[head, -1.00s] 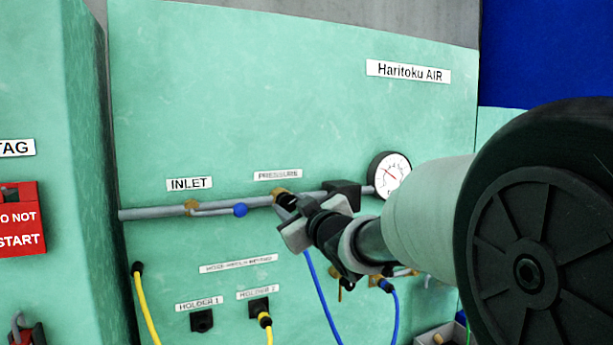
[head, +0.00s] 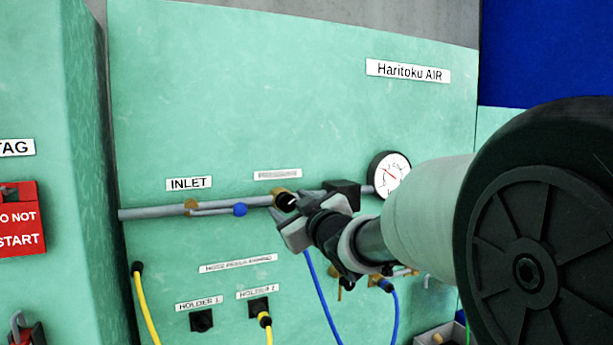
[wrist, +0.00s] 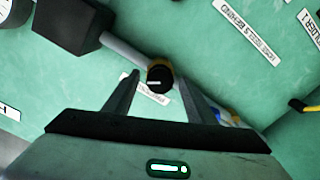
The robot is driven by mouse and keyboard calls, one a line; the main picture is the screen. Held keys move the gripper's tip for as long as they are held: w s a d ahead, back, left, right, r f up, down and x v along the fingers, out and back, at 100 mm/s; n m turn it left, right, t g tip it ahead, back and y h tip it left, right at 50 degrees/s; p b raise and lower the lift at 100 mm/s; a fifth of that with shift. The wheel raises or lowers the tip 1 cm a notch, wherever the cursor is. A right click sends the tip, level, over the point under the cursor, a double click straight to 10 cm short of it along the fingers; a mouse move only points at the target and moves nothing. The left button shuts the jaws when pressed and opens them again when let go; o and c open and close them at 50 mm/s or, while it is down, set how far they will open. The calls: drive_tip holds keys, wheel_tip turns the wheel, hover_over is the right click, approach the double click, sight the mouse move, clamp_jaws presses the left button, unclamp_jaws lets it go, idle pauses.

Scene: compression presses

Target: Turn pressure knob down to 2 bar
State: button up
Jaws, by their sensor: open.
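The pressure knob (wrist: 160,78) is a round black knob with a pale pointer line, set in a brass fitting on the grey pipe. In the wrist view it lies ahead of and between the two open fingers of my gripper (wrist: 158,88); I see no contact. In the head view my gripper (head: 288,218) is at the pipe under the PRESSURE label (head: 278,175) and partly hides the knob. The pressure gauge (head: 390,176) has a white dial with a red needle; its reading is too small to tell.
A blue-ended inlet valve handle (head: 240,210) sits left of the knob on the pipe. A black box (head: 342,190) sits on the pipe to the right. Blue and yellow hoses hang below.

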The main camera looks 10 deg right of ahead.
drive_tip(key=s+d, duration=0.1)
drive_tip(key=s, duration=0.6)
drive_tip(key=shift+d, duration=0.2)
idle(0.4)
drive_tip(key=s+d, duration=0.3)
drive_tip(key=s, duration=1.4)
drive_tip(key=shift+d, duration=0.2)
drive_tip(key=s+d+f+m+g+h+p, duration=0.1)
drive_tip(key=d+f+m+g+h, duration=0.1)
drive_tip(key=f+m+g+h, duration=0.15)
drive_tip(key=s+d+f+m+g+h, duration=0.1)
drive_tip(key=d+f+m+g+h, duration=0.15)
drive_tip(key=f, duration=0.25)
drive_tip(key=s+a+f+m+g+y+p, duration=0.1)
drive_tip(key=s+a+f+g+y, duration=0.1)
drive_tip(key=s+a+f+g, duration=0.4)
wheel_tip(320, 180, down, 2)
drive_tip(key=s+a, duration=0.2)
drive_tip(key=s, duration=0.1)
drive_tip(key=shift+a+y, duration=0.3)
